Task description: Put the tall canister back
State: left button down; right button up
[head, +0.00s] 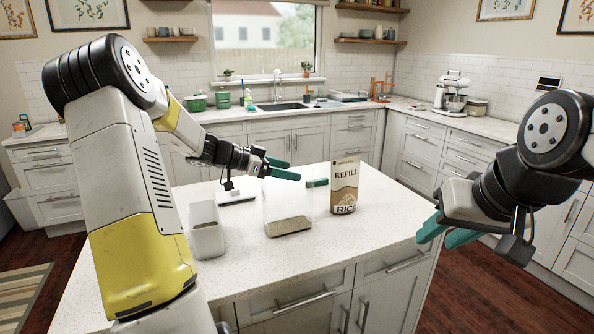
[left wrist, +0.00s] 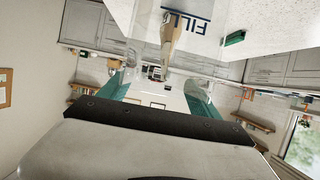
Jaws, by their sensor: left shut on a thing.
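A clear tall canister (head: 288,207) with a brown layer of grain at its bottom stands upright on, or just above, the island top. My left gripper (head: 284,168) is shut on its upper part from the far left.
A brown and white refill rice bag (head: 345,187) stands close right of the canister. A pale open container (head: 206,230) stands to the left. A small green block (head: 317,183) lies behind. The island top (head: 370,233) is bare at front right. A back counter has a sink (head: 283,106).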

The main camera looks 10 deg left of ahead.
pick_arm(q)
jog(key=shift+c, duration=0.7)
grip_release()
jog(key=shift+f, duration=0.1)
